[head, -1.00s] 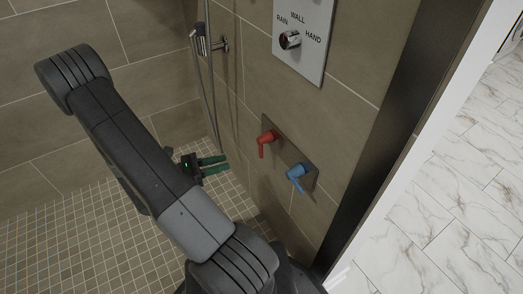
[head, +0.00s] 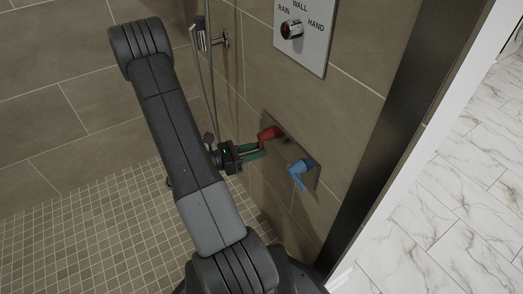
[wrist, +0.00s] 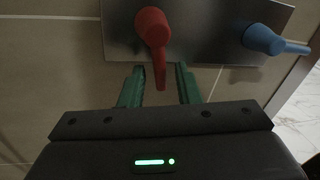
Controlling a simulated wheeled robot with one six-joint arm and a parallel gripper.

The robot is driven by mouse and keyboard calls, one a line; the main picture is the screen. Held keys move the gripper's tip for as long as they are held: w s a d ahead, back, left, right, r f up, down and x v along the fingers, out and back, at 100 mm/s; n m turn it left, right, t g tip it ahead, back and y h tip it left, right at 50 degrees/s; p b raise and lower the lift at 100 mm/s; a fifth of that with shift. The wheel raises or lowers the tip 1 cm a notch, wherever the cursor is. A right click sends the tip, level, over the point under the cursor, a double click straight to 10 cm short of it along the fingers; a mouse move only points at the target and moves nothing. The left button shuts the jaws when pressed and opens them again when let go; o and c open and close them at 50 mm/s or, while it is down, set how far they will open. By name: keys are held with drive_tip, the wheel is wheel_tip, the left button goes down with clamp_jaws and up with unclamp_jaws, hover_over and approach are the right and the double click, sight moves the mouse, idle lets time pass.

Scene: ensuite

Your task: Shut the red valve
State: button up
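The red valve (head: 269,134) is a lever handle on a metal plate on the tiled shower wall. In the wrist view the red valve (wrist: 153,30) has its lever pointing down, with the tip between the green fingers. My gripper (head: 259,150) is at the red valve, its fingers partly overlapping the lever in the head view. In the wrist view my gripper (wrist: 159,86) is open, one finger on each side of the lever, with gaps visible. Contact with the lever cannot be made out.
A blue valve (head: 300,172) sits right of the red one on the same metal plate (head: 314,176); it also shows in the wrist view (wrist: 264,40). A selector panel (head: 305,35) is above, and a hand shower (head: 203,37) hangs at the left. The dark door frame (head: 385,130) stands at the right.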

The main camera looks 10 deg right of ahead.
drive_tip(key=shift+w+d, duration=0.15)
drive_tip(key=shift+d, duration=0.9)
clamp_jaws()
drive_tip(key=shift+w+a+m+y+b, duration=0.15)
drive_tip(key=shift+w+m+b, duration=0.15)
drive_tip(key=shift+m, duration=0.3)
drive_tip(key=shift+w+m+y+b, duration=0.15)
drive_tip(key=shift+m+b, duration=0.2)
drive_tip(key=shift+m, duration=0.25)
unclamp_jaws()
drive_tip(key=s+a+p, duration=0.2)
drive_tip(key=a+p, duration=0.1)
drive_tip(key=a, duration=1)
drive_tip(key=shift+a+r, duration=0.25)
drive_tip(key=shift+a, duration=0.1)
